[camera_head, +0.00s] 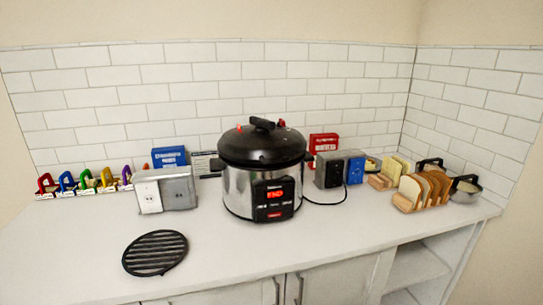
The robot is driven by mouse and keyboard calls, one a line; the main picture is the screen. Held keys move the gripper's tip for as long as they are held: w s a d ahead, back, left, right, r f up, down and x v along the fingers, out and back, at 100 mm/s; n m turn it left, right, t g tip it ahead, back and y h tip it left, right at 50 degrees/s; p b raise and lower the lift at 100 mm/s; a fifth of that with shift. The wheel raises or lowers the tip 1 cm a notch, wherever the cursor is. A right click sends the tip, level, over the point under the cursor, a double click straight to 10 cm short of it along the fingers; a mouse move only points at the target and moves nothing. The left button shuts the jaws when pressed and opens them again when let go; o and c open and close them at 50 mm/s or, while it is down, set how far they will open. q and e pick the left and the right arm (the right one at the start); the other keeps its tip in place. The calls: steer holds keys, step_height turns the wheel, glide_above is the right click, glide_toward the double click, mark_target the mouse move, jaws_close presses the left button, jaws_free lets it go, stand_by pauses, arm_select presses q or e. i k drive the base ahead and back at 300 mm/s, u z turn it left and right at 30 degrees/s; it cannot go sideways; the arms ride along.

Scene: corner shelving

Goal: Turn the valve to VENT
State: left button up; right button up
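A pressure cooker (262,172) with a steel body and black lid stands upright on the counter, near the middle. Its lid (261,147) is on, with a black handle on top. A small red part (281,123) shows at the back right of the lid, and another small red spot shows left of the handle. These may be the valve or float, but they are too small to tell, and no VENT mark can be read. The front panel (274,199) has a lit red display. Neither of my grippers is in view.
A round black trivet (155,252) lies at the front left of the counter (215,255). Outlet boxes (166,190) stand left of the cooker, and a grey-and-blue outlet block (340,169) stands right. Bread slices (426,188) stand in a rack. The front middle is clear.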

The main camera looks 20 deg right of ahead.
mark_target(281, 123)
steer(key=z, duration=0.5)
steer(key=k, duration=0.6)
steer(key=z, duration=0.5)
steer(key=i, duration=0.75)
steer(key=u, duration=1)
steer(key=i, duration=0.55)
steer(key=u, duration=0.6)
